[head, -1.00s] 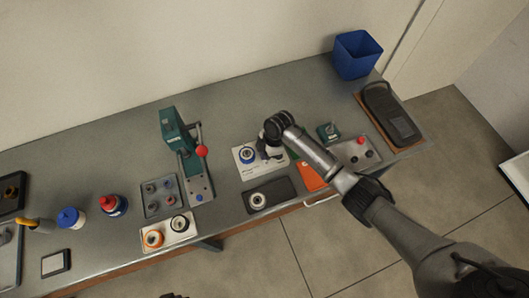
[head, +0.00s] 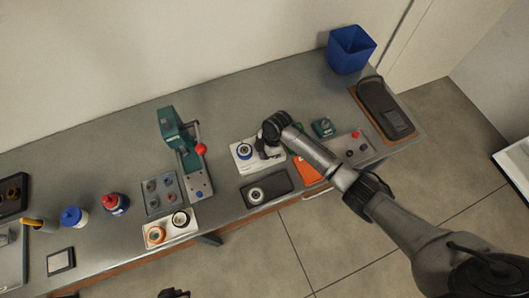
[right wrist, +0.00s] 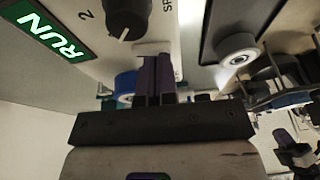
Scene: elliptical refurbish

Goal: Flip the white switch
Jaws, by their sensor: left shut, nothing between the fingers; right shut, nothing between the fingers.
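In the right wrist view, a white panel (right wrist: 180,30) carries a green lit RUN sign (right wrist: 48,38) and a black knob (right wrist: 128,18). A small white piece (right wrist: 150,47), apparently the white switch, shows at the tips of my right gripper (right wrist: 155,68). The gripper is shut and empty; I cannot tell whether it touches the switch. In the head view, my right gripper (head: 267,150) is over the panel (head: 238,167) and hides part of it, including the switch. A dark piece at the bottom edge appears to be my left gripper (head: 174,293), shut and away from the bench.
A dark tray with a white ring (head: 279,187) lies in front of the panel. A green press with a red knob (head: 176,130) stands to the left. An orange piece (head: 305,172) and a grey plate with a red button (head: 347,150) lie to the right. A blue bin (head: 350,50) stands behind.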

